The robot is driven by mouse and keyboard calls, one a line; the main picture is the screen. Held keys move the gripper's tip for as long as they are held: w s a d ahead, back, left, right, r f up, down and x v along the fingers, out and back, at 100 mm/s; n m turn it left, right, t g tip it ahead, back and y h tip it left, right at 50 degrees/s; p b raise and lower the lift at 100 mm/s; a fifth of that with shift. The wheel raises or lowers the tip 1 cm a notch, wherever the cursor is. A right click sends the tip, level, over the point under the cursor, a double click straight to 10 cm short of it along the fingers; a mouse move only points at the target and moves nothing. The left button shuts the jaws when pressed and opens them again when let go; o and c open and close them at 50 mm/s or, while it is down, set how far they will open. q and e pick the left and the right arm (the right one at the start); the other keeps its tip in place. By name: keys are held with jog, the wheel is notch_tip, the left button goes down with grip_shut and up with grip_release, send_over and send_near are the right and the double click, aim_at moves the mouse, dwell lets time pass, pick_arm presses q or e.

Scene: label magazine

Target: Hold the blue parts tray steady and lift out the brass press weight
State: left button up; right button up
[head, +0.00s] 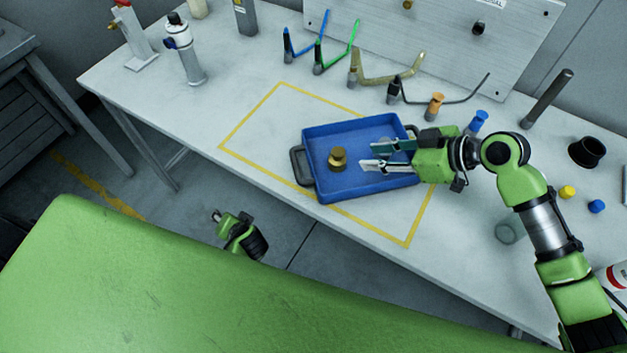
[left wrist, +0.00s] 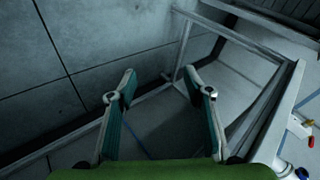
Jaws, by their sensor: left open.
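The blue parts tray (head: 365,185) lies on the bench inside a yellow outline. A dark handle (head: 301,166) shows at its left end; the right end is partly hidden by my right gripper. The brass press weight (head: 338,160) stands upright in the tray, left of its middle. My right gripper (head: 367,156) reaches in from the right over the tray. Its fingers are apart, just right of the weight, with nothing between them. My left gripper (left wrist: 160,85) is open and empty in the left wrist view, over the floor and away from the tray.
Several coloured hooked tools (head: 375,70) stand behind the tray before a metal panel (head: 440,35). A white cylinder (head: 188,55) stands at the back left. A clear jar (head: 509,231) and a yellow cap (head: 567,192) are near my right arm. The bench left of the tray is clear.

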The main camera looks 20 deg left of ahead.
pick_arm(q)
jog(key=w+a+r+n+t+y, duration=0.1)
jog(key=w+a+r+n+y, duration=0.1)
jog(key=r, duration=0.6)
jog(key=w+a+r+n+y, duration=0.1)
jog(key=w+a+r+y, duration=0.15)
jog(key=r, duration=0.45)
notch_tip(320, 180, up, 13)
jog(key=n+t+h, duration=0.5)
jog(key=t, duration=0.1)
send_over(300, 149)
jog(key=s+d, duration=0.7)
jog(key=s, duration=0.4)
jog(key=shift+s+a+f+y, duration=0.1)
jog(key=shift+f+y, duration=0.1)
jog(key=shift+y, duration=0.05)
jog(key=shift+m, duration=0.3)
jog(key=x, duration=1.3)
jog(key=shift+w+f, duration=0.25)
jog(key=shift+f, duration=0.05)
